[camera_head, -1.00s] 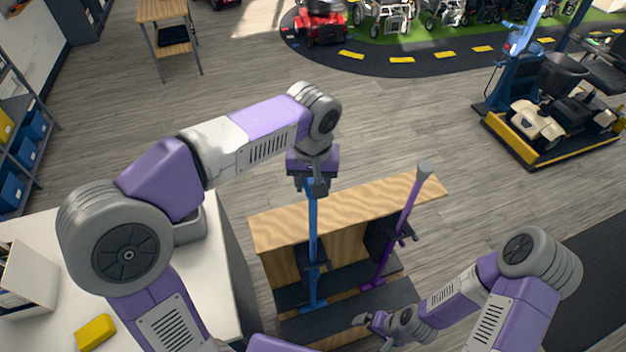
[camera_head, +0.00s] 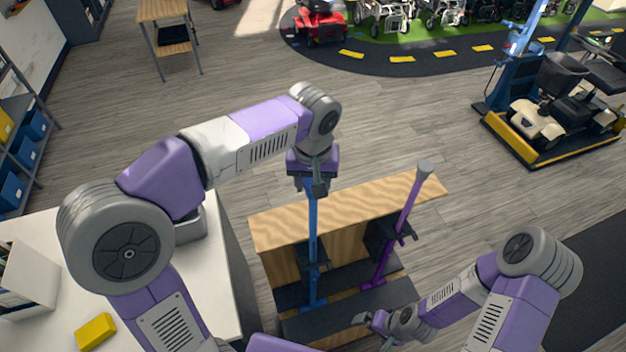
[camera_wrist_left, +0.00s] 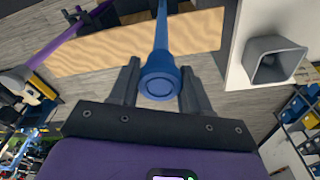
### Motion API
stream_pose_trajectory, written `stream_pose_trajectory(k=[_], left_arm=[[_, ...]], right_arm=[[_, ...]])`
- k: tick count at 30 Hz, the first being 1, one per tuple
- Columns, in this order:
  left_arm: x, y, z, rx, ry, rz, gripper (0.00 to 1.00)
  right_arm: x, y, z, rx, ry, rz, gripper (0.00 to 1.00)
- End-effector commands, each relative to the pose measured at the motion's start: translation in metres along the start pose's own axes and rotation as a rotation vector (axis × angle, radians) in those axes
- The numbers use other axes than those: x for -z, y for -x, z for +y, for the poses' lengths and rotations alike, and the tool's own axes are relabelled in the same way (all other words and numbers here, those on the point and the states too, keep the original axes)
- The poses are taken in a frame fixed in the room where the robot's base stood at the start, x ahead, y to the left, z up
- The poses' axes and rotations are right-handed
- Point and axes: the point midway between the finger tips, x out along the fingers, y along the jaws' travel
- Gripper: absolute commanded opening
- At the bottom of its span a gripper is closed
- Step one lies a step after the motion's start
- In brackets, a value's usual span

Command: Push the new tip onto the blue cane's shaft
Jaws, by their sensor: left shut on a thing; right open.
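The blue cane (camera_head: 313,235) stands upright in the wooden rack, its handle low and its shaft end up. I cannot tell how far the tip is on the shaft. My right gripper (camera_head: 368,321) is open and empty, low near the rack's front.
A purple cane (camera_head: 409,208) with a grey tip (camera_head: 424,167) leans in the same wooden rack (camera_head: 270,233). A white table (camera_head: 215,262) at the left carries a yellow block (camera_head: 95,332). A scooter (camera_head: 545,120) stands on a platform at the far right. The floor behind the rack is clear.

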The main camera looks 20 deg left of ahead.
Motion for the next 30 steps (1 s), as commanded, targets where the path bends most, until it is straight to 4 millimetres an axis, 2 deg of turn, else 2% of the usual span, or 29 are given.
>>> stream_pose_trajectory(k=[30], left_arm=[[-0.0009,-0.008,0.0,0.0,0.0,0.0,0.18]], right_arm=[[0.0002,-0.005,0.0019,0.0,0.0,0.0,0.98]])
